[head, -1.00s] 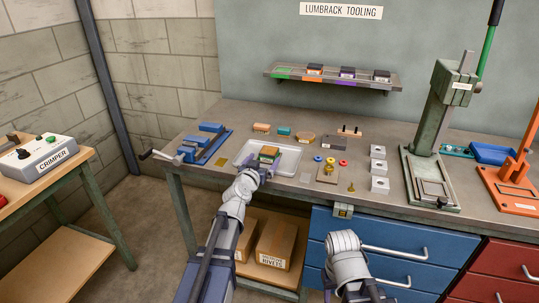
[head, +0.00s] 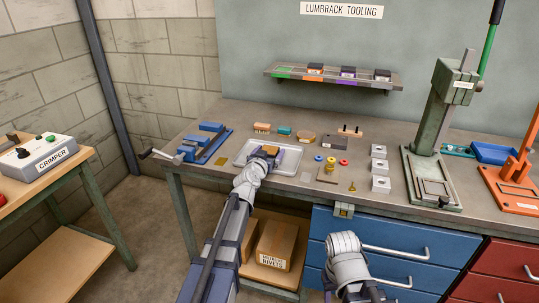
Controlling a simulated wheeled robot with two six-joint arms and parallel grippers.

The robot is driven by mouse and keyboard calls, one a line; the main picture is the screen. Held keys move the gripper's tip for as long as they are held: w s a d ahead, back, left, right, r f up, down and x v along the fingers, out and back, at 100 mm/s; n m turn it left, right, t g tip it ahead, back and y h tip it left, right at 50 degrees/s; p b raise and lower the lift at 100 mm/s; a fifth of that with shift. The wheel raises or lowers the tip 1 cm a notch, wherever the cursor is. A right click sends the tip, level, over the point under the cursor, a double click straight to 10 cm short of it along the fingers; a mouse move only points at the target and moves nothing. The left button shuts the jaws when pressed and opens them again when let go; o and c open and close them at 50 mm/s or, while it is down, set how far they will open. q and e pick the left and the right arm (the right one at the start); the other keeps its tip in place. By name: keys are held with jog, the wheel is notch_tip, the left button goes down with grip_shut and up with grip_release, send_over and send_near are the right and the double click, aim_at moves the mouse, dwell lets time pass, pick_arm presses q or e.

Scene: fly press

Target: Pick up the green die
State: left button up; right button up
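A shallow grey metal tray (head: 289,165) stands on the workbench, left of the middle. A small block with a tan-orange top (head: 270,149) is in the tray, at the tip of my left gripper (head: 266,155). I see no clear green on it now; the gripper hides part of it, so I cannot tell for sure that it is the green die. My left gripper reaches over the tray's front from below, and its fingers are too small and covered to show whether they are shut. My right arm is low in front of the blue drawers; its gripper is out of view.
The wall shelf (head: 330,81) has a bare green-marked place and several dark blocks. A blue vise (head: 205,143) stands left of the tray. Small parts, including a yellow ring (head: 331,160), lie to its right. A tall green press (head: 440,120) stands further right.

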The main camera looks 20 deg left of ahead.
pick_arm(q)
grip_shut()
dwell(0.6)
